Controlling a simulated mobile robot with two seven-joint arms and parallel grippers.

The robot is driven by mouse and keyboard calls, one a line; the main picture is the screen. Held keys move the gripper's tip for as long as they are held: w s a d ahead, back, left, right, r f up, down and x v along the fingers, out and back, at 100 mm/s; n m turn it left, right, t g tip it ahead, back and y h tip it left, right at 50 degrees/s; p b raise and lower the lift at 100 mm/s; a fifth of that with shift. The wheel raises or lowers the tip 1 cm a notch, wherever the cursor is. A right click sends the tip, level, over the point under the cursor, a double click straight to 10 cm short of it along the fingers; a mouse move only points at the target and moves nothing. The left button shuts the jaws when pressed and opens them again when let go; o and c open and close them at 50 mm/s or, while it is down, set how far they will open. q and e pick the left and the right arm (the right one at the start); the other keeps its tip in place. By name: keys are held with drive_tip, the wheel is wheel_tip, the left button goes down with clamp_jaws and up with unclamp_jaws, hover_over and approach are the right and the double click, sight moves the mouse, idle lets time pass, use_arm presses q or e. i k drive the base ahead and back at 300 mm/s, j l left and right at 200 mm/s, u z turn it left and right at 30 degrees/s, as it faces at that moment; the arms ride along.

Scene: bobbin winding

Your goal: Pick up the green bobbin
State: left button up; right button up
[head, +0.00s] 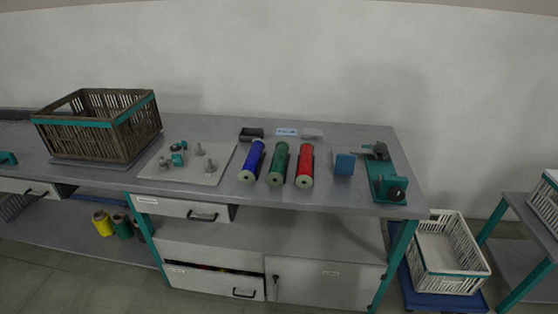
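The green bobbin (279,163) lies on the grey workbench (226,133), its long side running away from me. It lies between a blue bobbin (253,161) on its left and a red bobbin (305,165) on its right, with narrow gaps between them. All three have pale end flanges. Neither of my grippers shows in the head view. Nothing covers the green bobbin.
A pale board (188,164) with pegs lies left of the bobbins, with a wooden crate (97,124) beyond it. A blue block (344,164) and a teal winding device (386,174) stand to the right. A black tray (251,134) sits behind. A white crate (446,254) stands low at right.

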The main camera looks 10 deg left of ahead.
sight(274, 177)
drive_tip(key=i+l, duration=0.85)
